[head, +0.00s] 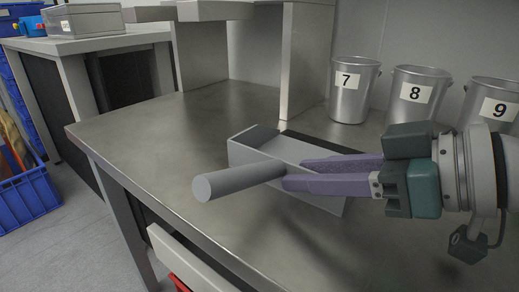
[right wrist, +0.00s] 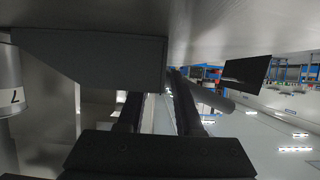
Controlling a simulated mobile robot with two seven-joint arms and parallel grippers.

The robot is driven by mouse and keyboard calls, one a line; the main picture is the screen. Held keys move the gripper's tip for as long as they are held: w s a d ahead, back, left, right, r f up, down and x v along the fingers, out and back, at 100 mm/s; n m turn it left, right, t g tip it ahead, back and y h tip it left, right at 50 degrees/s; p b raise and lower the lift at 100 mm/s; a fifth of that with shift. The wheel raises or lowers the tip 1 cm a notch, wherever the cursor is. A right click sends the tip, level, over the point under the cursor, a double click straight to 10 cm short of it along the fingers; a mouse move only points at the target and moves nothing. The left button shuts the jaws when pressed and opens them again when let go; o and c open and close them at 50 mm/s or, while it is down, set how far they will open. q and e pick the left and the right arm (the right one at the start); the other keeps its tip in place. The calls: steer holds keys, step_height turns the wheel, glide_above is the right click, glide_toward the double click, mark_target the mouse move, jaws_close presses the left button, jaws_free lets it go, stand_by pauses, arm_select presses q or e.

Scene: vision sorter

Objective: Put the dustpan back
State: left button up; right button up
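The grey dustpan (head: 243,150) has an open, box-like pan and a thick round handle (head: 235,182) pointing to the lower left. In the head view it is over the steel table, close to the top. My right gripper (head: 292,174) reaches in from the right, its purple fingers apart beside the base of the handle. In the right wrist view the pan (right wrist: 90,58) crosses just beyond the fingertips (right wrist: 152,92), and the handle (right wrist: 217,97) shows to the right. A gap shows between the fingers; contact is hard to judge. My left gripper is not in view.
Metal buckets numbered 7 (head: 349,103), 8 (head: 412,112) and 9 (head: 487,118) stand at the back right. A steel shelf (head: 305,60) rises behind. The steel table (head: 150,125) is clear to the left. A blue crate (head: 25,200) is on the floor.

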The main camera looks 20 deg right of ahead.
steer(key=shift+r, duration=0.15)
steer(key=shift+s+d+r, duration=0.1)
steer(key=shift+s+d, duration=0.05)
steer(key=p+v, duration=0.4)
steer(key=v, duration=0.6)
steer(key=shift+s+r, duration=0.1)
steer(key=shift+s+d+r+p, duration=0.25)
steer(key=shift+s+d+p, duration=0.15)
steer(key=shift+s, duration=0.1)
